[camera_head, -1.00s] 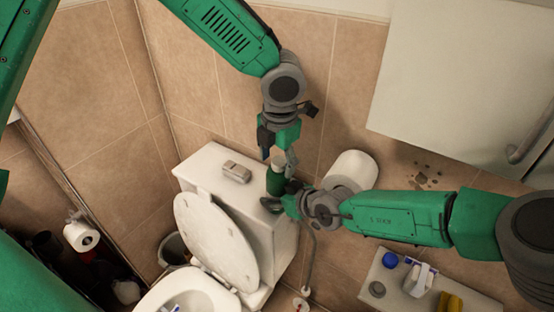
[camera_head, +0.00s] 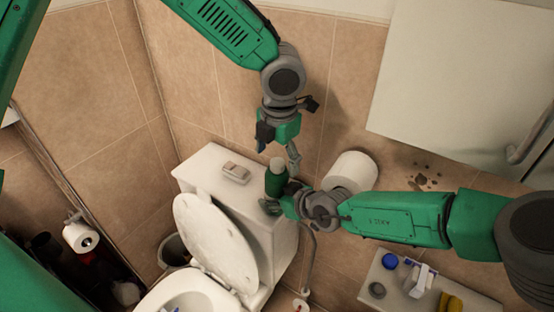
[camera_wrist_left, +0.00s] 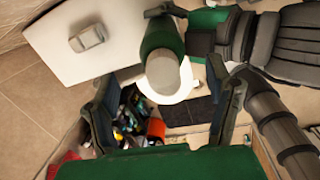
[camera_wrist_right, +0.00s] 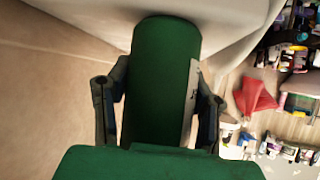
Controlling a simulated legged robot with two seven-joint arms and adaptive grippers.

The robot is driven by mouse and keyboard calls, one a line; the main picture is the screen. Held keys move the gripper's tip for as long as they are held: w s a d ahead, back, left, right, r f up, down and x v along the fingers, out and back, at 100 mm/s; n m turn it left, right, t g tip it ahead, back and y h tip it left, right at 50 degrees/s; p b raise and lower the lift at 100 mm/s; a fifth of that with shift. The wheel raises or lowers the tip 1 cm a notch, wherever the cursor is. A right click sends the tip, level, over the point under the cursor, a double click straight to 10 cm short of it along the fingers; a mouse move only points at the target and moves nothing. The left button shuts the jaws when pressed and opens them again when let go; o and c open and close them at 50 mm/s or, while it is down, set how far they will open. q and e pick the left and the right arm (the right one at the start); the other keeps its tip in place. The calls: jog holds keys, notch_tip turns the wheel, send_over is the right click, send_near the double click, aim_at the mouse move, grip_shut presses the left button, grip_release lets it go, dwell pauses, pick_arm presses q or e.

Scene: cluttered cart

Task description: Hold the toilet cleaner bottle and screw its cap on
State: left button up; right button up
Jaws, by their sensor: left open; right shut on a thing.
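The toilet cleaner bottle (camera_head: 275,184) is green and stands upright above the toilet tank. Its pale cap (camera_head: 277,164) sits on top of it; how tightly it is screwed on cannot be told. My right gripper (camera_head: 284,203) is shut around the bottle's lower part from the right; in the right wrist view its fingers flank the green body (camera_wrist_right: 165,75). My left gripper (camera_head: 278,152) is open just above the cap, its fingers spread to either side and pointing down. In the left wrist view the cap (camera_wrist_left: 164,74) shows beyond the spread fingers, apart from them.
The toilet tank (camera_head: 212,163) lies beneath, with a grey flush button (camera_head: 236,173) on its lid. The raised toilet seat lid (camera_head: 215,240) is in front. A white cylinder (camera_head: 352,172) is behind my right wrist. A small shelf (camera_head: 405,300) with items is at lower right.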

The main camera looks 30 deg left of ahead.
pick_arm(q)
jog(key=shift+r, duration=1.9)
pick_arm(e)
jog(key=o, duration=1.5)
jog(key=shift+o, duration=0.5)
jog(key=o, duration=0.4)
